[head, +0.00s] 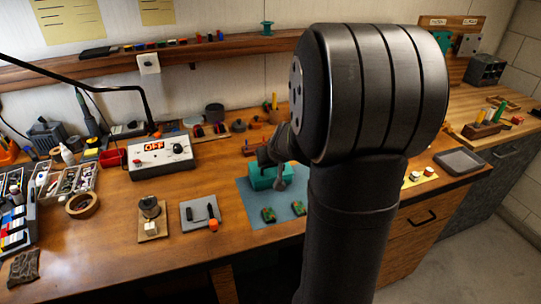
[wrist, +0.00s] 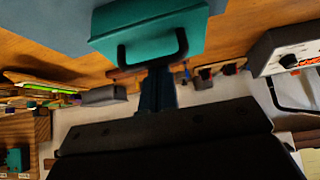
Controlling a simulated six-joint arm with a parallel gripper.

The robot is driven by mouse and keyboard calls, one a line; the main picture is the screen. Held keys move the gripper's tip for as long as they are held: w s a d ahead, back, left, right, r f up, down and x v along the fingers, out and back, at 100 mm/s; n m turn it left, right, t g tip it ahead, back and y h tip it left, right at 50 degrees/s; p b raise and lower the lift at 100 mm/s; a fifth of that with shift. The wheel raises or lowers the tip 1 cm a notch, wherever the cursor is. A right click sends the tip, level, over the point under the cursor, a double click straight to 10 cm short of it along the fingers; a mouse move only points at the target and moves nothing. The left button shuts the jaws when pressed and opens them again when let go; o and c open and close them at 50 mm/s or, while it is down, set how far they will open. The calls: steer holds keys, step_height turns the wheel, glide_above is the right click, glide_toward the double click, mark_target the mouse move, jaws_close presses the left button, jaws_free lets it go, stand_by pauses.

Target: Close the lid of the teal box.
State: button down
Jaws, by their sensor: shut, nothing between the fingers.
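The teal box (head: 262,180) sits on a blue-grey mat (head: 238,212) on the wooden bench, partly hidden by my gripper (head: 277,170). In the wrist view, a teal face of the box (wrist: 150,22) fills the top middle. A dark U-shaped bar (wrist: 150,62) stands out in front of it. My gripper's narrow dark fingers (wrist: 157,85) are together and empty, just below that bar. I cannot tell whether they touch it. How far the lid stands open cannot be made out.
Two green boards (head: 268,214) lie on the mat in front of the box. A control unit reading OFF (head: 160,156) stands to the left. A black tool on a grey pad (head: 200,212) is nearer left.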

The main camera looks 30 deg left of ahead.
steer(key=shift+s+d+f, duration=0.15)
steer(key=shift+s+f, duration=0.05)
steer(key=shift+f, duration=0.2)
stand_by(0.4)
steer(key=r, duration=0.4)
steer(key=shift+w+a+r, duration=0.1)
steer(key=shift+w+a, duration=0.1)
steer(key=shift+w, duration=0.1)
steer(key=s+d+f, duration=0.1)
steer(key=s+d, duration=0.1)
steer(key=s+d+f, duration=0.4)
steer(key=shift+s, duration=0.25)
